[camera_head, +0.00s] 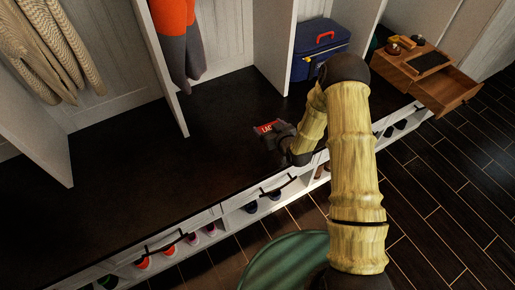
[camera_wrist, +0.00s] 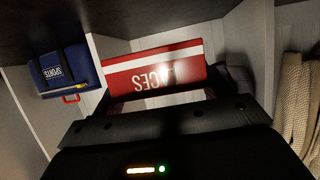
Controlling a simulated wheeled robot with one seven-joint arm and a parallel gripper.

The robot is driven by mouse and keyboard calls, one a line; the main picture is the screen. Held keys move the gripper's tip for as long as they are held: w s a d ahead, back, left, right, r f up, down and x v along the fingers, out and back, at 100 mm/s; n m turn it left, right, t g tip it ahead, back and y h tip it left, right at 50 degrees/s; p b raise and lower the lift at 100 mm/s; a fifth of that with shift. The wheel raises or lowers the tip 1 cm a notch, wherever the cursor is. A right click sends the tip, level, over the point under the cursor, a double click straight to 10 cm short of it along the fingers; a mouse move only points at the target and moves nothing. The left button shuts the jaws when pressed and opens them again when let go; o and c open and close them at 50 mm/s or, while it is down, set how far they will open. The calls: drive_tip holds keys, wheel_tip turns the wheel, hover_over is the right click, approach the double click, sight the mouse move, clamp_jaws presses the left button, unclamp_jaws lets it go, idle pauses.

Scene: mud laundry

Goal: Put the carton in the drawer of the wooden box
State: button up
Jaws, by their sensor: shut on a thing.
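The red carton (camera_head: 267,127) with white lettering is held by my gripper (camera_head: 276,134) over the dark bench top. In the wrist view the carton (camera_wrist: 140,76) spans the space between the fingers of my gripper (camera_wrist: 158,96), its lettering upside down. The gripper is shut on it. The wooden box (camera_head: 408,64) stands at the far right end of the bench, well to the right of the gripper. Its drawer (camera_head: 454,95) appears pulled out on the right side. The wooden box does not show in the wrist view.
The dark bench top (camera_head: 110,180) is largely clear around the gripper. White upright dividers (camera_head: 272,45) split the space. A blue bag (camera_head: 321,50) sits between gripper and box. Shoes (camera_head: 210,230) fill cubbies below.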

drive_tip(key=shift+w+a+f+n+y+b, duration=0.2)
drive_tip(key=shift+w+a+f+b, duration=0.15)
drive_tip(key=shift+a, duration=0.15)
drive_tip(key=shift+w+a+f+n+y+b, duration=0.2)
drive_tip(key=shift+a+f+b, duration=0.1)
drive_tip(key=shift+a, duration=0.2)
drive_tip(key=b, duration=0.1)
hover_over(263, 149)
drive_tip(key=f, duration=0.6)
drive_tip(key=shift+w+d+f, duration=0.1)
drive_tip(key=shift+w+f, duration=0.05)
drive_tip(key=shift+w, duration=0.15)
drive_tip(key=shift+s, duration=0.2)
drive_tip(key=shift+f, duration=0.4)
drive_tip(key=shift+f+b, duration=0.35)
drive_tip(key=shift+f, duration=1.05)
